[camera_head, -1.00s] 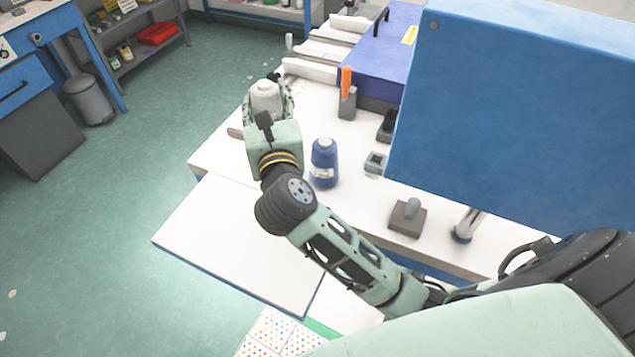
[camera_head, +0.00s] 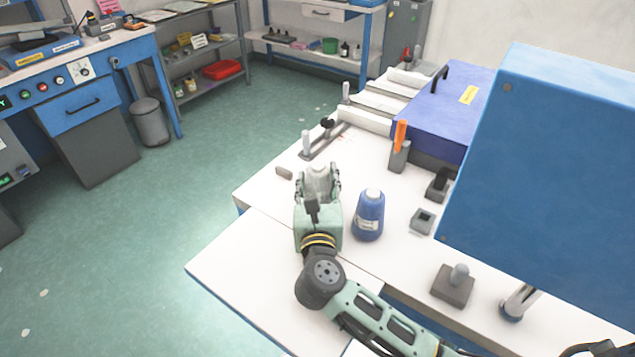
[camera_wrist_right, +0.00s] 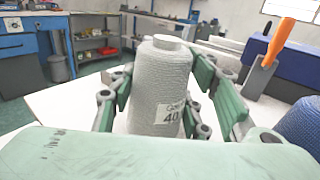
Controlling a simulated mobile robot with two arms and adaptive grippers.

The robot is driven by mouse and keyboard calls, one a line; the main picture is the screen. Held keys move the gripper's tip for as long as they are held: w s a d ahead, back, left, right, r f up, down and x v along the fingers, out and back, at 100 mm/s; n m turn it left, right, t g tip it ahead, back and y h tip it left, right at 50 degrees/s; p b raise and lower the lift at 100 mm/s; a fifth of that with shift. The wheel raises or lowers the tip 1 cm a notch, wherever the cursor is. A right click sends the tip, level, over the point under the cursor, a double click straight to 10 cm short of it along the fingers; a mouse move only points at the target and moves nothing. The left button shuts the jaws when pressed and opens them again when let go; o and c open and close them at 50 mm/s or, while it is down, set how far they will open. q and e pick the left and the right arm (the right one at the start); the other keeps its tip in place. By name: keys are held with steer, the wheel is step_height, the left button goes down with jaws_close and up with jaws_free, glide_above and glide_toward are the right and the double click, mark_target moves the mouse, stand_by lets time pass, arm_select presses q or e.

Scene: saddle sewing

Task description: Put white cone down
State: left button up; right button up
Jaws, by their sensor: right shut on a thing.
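The white cone (camera_head: 319,178) is a thread cone, upright between the fingers of my right gripper (camera_head: 318,184) over the white table. In the right wrist view the white cone (camera_wrist_right: 160,88) fills the space between the green fingers and shows a label reading 40. My right gripper is shut on it. Whether the cone's base touches the table is hidden by the gripper. A blue thread cone (camera_head: 368,215) stands just to the right of the gripper; its edge shows in the right wrist view (camera_wrist_right: 303,125). My left gripper is not in view.
The white table (camera_head: 262,190) has clear room left of the gripper.

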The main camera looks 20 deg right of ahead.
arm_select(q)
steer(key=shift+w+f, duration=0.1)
arm_select(e)
steer(key=o, duration=0.9)
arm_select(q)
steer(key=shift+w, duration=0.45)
arm_select(e)
steer(key=o, duration=0.4)
steer(key=b+v, duration=0.2)
steer(key=v, duration=0.9)
steer(key=shift+s+a+r, duration=0.1)
steer(key=shift+s+a, duration=0.1)
steer(key=shift+s, duration=0.3)
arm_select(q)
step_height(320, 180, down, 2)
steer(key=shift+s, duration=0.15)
